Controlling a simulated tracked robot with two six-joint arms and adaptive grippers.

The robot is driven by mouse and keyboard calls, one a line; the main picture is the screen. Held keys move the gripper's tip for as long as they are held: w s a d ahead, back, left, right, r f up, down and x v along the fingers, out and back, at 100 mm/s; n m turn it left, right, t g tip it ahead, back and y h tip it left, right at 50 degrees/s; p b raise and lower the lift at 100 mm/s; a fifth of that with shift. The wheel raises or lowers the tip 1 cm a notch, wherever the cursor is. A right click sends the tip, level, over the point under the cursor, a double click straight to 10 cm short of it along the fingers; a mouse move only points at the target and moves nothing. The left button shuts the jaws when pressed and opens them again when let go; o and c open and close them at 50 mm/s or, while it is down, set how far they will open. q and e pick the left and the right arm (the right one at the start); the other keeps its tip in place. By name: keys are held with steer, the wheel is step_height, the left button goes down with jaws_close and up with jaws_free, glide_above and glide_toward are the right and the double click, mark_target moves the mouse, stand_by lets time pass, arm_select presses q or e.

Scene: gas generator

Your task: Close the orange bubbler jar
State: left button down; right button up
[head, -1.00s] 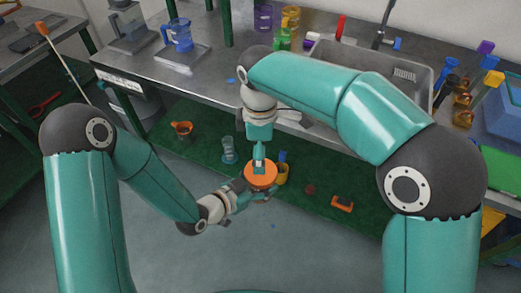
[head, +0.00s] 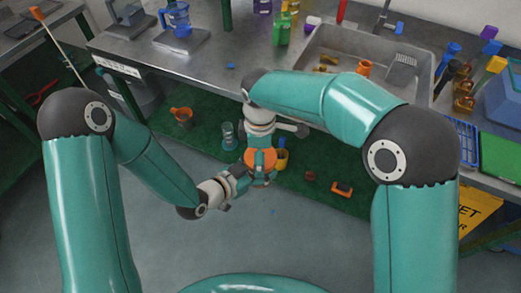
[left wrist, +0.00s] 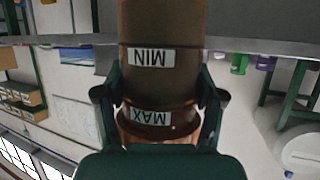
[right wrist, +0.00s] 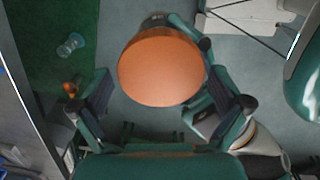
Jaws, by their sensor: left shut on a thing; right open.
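The bubbler jar (left wrist: 158,75) is translucent brown with white MIN and MAX labels, upside down in the left wrist view. My left gripper (left wrist: 158,100) is shut on it, with a finger on each side near the MAX label. A round orange lid (right wrist: 162,68) shows from above in the right wrist view, at the jar's top end; whether it is fully seated I cannot tell. It also shows in the head view (head: 250,160). My right gripper (head: 262,162) is open, pointing down over the lid, its fingers apart on either side. The lid partly hides the jar.
A steel bench with a sink (head: 345,55) stands behind the arms. The grey floor in front is clear.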

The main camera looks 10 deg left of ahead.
steer(key=c, duration=1.2)
steer(key=m, duration=0.6)
steer(key=o, duration=1.2)
